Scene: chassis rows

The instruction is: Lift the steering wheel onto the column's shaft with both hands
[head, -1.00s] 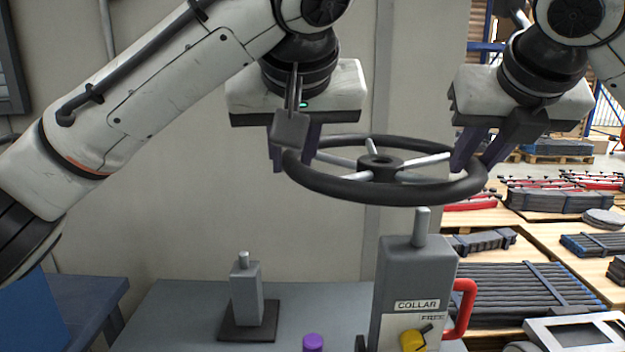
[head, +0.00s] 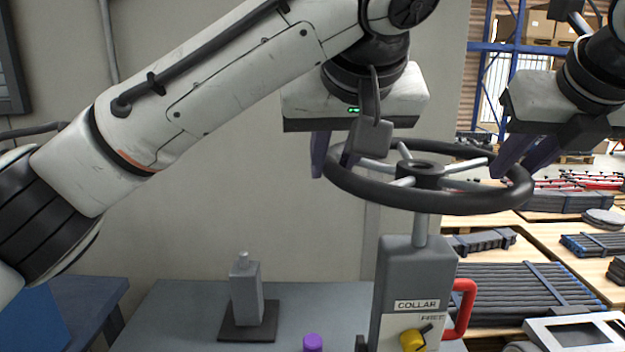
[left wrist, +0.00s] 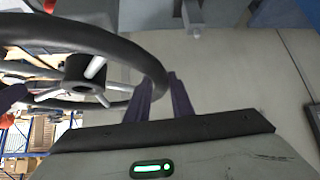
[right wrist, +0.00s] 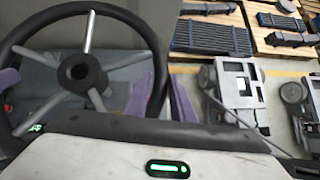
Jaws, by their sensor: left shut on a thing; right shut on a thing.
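The dark steering wheel (head: 440,202) with light spokes and a dark hub is held level above the grey column (head: 412,262). Its hub appears in line with the column's upright shaft (head: 420,230) in the head view; the shaft's top is hidden by the rim, so I cannot tell whether it is in the hub. My left gripper (head: 334,165) is shut on the left side of the rim. My right gripper (head: 515,165) is shut on the right side. The wheel also shows in the left wrist view (left wrist: 128,50) and the right wrist view (right wrist: 110,12).
The column bears a COLLAR / FREE label, a yellow knob (head: 412,341) and a red handle (head: 464,308). A small grey post on a dark base (head: 246,295) and a purple-topped item (head: 313,342) stand to its left. Pallets with bundled stock (head: 520,290) lie behind at right.

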